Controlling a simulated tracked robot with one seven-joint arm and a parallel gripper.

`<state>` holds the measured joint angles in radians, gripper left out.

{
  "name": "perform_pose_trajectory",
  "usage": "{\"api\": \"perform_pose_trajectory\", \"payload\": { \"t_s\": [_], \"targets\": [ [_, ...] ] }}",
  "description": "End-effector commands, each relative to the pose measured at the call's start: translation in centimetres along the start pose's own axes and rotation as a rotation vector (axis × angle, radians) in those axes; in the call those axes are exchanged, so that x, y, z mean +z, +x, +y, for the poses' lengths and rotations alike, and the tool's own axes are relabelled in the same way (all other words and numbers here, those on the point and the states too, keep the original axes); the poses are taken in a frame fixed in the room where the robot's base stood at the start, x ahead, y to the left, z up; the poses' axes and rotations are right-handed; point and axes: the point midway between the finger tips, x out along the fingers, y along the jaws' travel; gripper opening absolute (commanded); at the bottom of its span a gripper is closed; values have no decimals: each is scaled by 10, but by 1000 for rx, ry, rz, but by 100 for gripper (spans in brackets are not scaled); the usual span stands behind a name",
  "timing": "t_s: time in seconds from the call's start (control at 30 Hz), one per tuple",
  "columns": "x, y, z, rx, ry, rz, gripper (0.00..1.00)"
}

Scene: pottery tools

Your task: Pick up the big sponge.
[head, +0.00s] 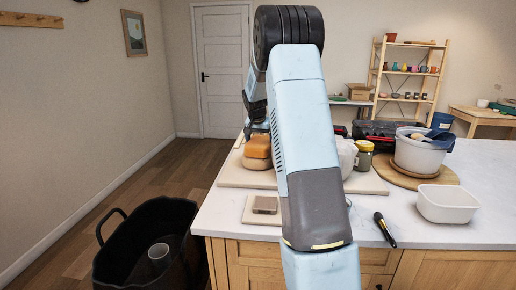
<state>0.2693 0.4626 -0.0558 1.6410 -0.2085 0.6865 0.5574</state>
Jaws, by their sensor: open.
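The big sponge (257,160) appears as a rounded orange-tan block on a pale board (230,176) on the counter, left of my arm. Its right side is partly hidden by my arm. My gripper (257,130) is dark and small in the view, at the far end of the arm, and appears just above or behind the sponge. It is open. The arm hides part of it, and I cannot tell whether it touches the sponge.
A brown block (265,204) lies on a small board in front. Right of my arm are a jar (363,158), a pen-like tool (384,229), a white tub (447,204) and a bucket (418,156) on a round board. A black basket (145,250) stands left of the counter.

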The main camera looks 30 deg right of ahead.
Motion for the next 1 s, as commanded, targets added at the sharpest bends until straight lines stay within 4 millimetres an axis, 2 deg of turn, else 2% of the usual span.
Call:
{"api": "perform_pose_trajectory", "payload": {
  "t_s": [0.1, 0.37, 0.63, 0.77, 1.0],
  "targets": [
    [1, 1, 0, 0, 0, -2, 98],
    [1, 0, -1, 0, -1, -2, 74],
    [0, -3, -1, 0, -1, -1, 74],
    [-6, -16, -1, -1, 0, 1, 74],
    [-23, -57, -1, -1, -1, 1, 74]
  ]
}}
